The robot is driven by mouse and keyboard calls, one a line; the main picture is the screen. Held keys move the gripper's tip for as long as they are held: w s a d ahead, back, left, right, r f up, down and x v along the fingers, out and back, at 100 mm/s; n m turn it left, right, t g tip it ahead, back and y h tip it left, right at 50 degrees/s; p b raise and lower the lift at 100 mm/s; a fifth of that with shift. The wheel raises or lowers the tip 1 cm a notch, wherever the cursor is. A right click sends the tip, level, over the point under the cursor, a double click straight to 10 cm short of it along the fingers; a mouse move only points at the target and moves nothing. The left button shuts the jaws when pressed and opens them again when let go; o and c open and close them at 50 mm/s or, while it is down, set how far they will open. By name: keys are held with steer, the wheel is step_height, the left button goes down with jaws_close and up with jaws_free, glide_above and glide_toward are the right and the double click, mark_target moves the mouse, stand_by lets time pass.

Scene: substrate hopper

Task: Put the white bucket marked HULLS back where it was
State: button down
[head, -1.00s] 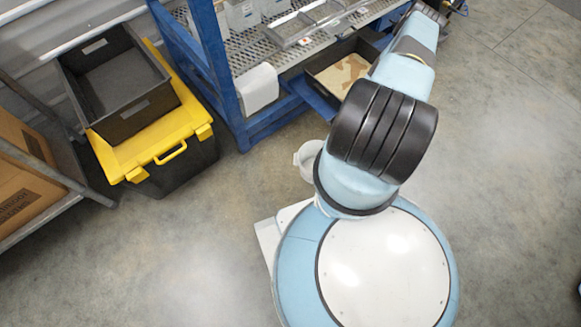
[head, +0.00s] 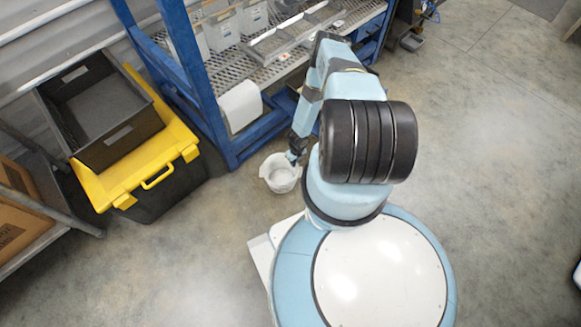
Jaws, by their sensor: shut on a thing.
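A white bucket (head: 281,176) shows in the head view, just right of the blue rack's front corner post and left of my arm. I look down into its open top, and no marking is readable on it. My gripper (head: 292,158) reaches down to the bucket's upper right rim and is shut on it there. The fingers are small and dark, partly lost against the rim. I cannot tell whether the bucket's base touches the floor or hangs a little above it.
A blue rack (head: 196,78) with a mesh shelf holds grey bins and metal trays. A white rounded container (head: 240,106) hangs at its side. A yellow-lidded tote (head: 150,165) carries a black bin (head: 110,130) at left. The floor in front is clear.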

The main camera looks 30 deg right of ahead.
steer(key=shift+w+a+f, duration=0.2)
steer(key=shift+f, duration=0.15)
steer(key=shift+w+f, duration=0.1)
steer(key=shift+f, duration=1.5)
steer(key=c, duration=1.2)
jaws_free()
steer(key=shift+c, duration=0.2)
step_height(320, 180, up, 12)
steer(key=d, duration=0.1)
